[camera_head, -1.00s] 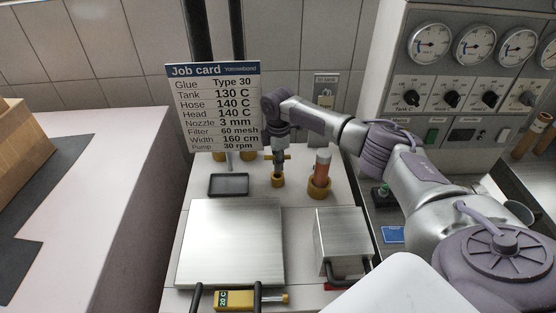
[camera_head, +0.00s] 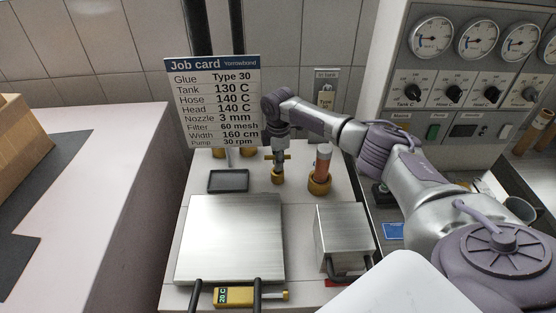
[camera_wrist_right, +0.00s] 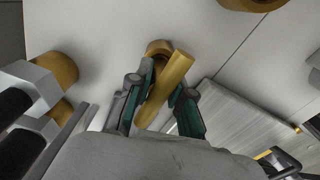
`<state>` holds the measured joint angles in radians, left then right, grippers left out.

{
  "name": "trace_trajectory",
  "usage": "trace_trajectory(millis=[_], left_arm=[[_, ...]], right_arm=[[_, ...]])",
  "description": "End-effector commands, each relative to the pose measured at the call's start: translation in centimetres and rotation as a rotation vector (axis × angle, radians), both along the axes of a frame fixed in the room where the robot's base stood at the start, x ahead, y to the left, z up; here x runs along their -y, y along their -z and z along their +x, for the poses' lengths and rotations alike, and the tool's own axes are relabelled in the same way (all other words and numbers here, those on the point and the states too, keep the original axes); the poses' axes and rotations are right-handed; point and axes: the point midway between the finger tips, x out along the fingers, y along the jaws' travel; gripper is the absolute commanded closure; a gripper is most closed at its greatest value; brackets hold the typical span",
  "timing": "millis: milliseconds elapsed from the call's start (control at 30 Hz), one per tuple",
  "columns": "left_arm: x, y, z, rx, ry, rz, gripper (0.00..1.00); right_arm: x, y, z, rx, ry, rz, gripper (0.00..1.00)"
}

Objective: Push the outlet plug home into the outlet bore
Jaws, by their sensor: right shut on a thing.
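My right gripper (camera_head: 278,150) points down at the back of the white bench. It is shut on the outlet plug, whose brass crossbar (camera_head: 286,156) sticks out sideways in the head view. In the right wrist view the brass bar (camera_wrist_right: 168,84) lies between the two fingers (camera_wrist_right: 157,108). Just below the plug in the head view is a small brass collar (camera_head: 278,177), apparently the outlet bore. Its rim (camera_wrist_right: 157,46) shows beyond the fingers in the wrist view. The gripper hides the plug's lower end, so I cannot tell its depth. My left gripper is not in view.
A brass-based cylinder (camera_head: 321,171) stands close to the right of the collar. A dark tray (camera_head: 228,181) lies left, with the job card (camera_head: 212,100) behind. A steel plate (camera_head: 230,238) and steel box (camera_head: 343,232) stand in front.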

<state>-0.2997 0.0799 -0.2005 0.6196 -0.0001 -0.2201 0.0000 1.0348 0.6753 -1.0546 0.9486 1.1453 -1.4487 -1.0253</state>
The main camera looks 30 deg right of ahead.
Motion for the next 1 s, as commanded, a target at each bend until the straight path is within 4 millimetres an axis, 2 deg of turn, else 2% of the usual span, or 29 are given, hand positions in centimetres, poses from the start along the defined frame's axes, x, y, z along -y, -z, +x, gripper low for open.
trace_trajectory(millis=[833,1000], left_arm=[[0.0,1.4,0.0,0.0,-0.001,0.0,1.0],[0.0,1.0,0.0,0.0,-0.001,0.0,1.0]], right_arm=[[0.0,2.2,0.0,0.001,-0.001,0.0,1.0],[0.0,1.9,0.0,0.001,-0.001,0.0,1.0]])
